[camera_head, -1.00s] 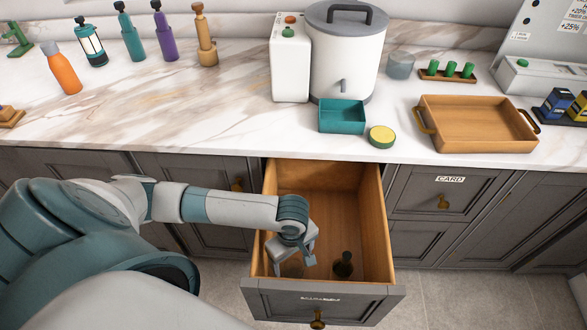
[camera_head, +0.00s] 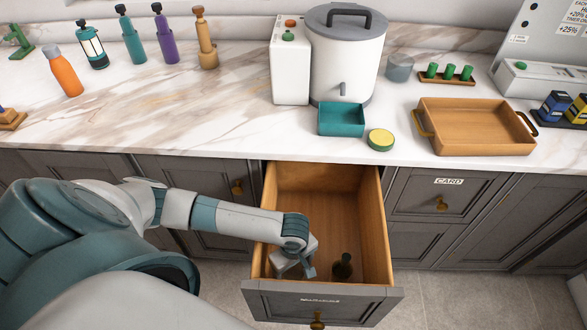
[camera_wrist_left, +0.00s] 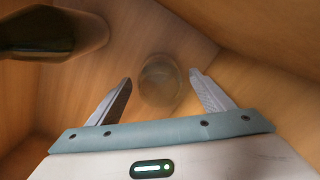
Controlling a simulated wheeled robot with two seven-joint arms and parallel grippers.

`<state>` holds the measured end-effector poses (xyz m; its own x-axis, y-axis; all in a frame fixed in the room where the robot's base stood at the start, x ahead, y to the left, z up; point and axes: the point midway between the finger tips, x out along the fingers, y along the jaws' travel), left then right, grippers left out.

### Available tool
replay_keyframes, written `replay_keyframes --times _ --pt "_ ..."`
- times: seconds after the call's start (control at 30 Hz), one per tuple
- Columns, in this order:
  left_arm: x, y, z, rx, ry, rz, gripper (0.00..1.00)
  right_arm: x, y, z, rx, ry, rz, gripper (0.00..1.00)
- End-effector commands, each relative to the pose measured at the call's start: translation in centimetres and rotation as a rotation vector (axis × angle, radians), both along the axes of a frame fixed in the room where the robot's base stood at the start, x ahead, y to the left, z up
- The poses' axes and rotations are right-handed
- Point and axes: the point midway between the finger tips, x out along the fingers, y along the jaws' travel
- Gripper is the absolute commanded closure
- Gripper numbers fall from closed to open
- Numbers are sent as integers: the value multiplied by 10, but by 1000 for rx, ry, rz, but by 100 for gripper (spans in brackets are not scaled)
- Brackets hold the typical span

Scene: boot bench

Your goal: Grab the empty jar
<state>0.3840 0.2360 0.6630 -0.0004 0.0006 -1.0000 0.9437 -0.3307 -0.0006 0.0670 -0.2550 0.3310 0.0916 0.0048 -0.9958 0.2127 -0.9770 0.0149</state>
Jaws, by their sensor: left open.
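A clear, see-through jar (camera_wrist_left: 159,82) stands on the wooden drawer floor in the left wrist view, between and just beyond my left fingertips. It looks empty. My left gripper (camera_wrist_left: 160,77) is open around its near side, with a finger to each side; I cannot tell if either touches it. In the head view my left gripper (camera_head: 291,272) reaches down into the open drawer (camera_head: 318,188), and the jar is mostly hidden behind it. My right gripper is not in view.
A dark bottle (camera_head: 342,266) stands in the drawer right of my gripper, also upper left in the wrist view (camera_wrist_left: 50,32). The drawer walls are close. On the counter are a teal bin (camera_head: 341,119), a wooden tray (camera_head: 476,128) and a greyish translucent cup (camera_head: 399,68).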

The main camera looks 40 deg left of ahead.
Motion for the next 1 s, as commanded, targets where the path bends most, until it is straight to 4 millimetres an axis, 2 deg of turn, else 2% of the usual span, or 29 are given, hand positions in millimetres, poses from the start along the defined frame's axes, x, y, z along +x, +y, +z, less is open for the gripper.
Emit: replay_keyframes --times 0.13,0.6,0.8,1.0 --pt "0 0 -9 1 0 -1 26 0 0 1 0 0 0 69" --pt "0 0 -10 0 -1 -1 26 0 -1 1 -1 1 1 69" --pt "0 0 -10 0 0 -1 73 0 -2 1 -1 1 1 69" --pt "0 0 -10 0 -1 -1 75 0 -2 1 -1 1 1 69"
